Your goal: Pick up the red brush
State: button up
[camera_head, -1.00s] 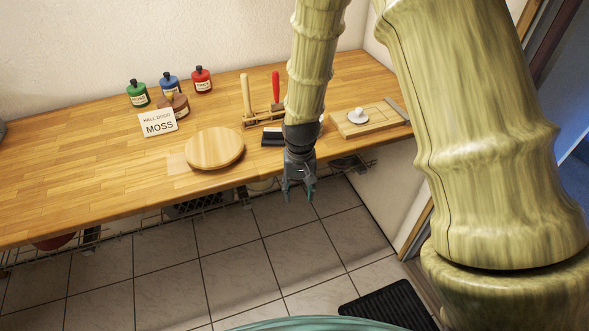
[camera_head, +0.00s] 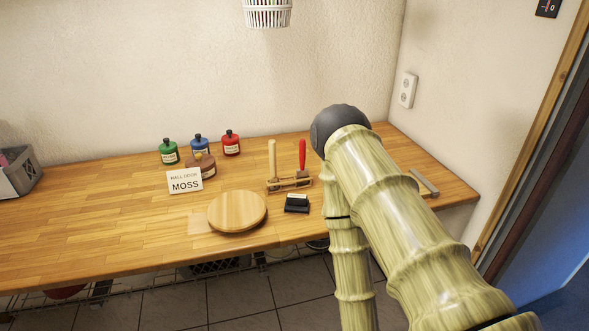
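The red brush (camera_head: 302,154) stands upright with its red handle up, in a small wooden rack (camera_head: 275,187) on the wooden worktop. Its lower end is hidden by the rack. A pale wooden-handled tool (camera_head: 272,158) stands beside it on the left. My bamboo-textured arm is folded to the right of the rack, its dark elbow joint close to the brush in the picture. The lower arm runs down out of the picture, so my gripper is not visible.
A black-and-white block (camera_head: 297,203) and a round wooden board (camera_head: 238,211) lie in front of the rack. A MOSS card (camera_head: 185,181) and green, blue and red bottles (camera_head: 231,143) stand to the left. My arm covers much of the right side.

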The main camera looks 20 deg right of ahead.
aim_at(303, 172)
jog(key=u, duration=2.2)
jog(key=i, duration=1.1)
jog(key=z, duration=2.35)
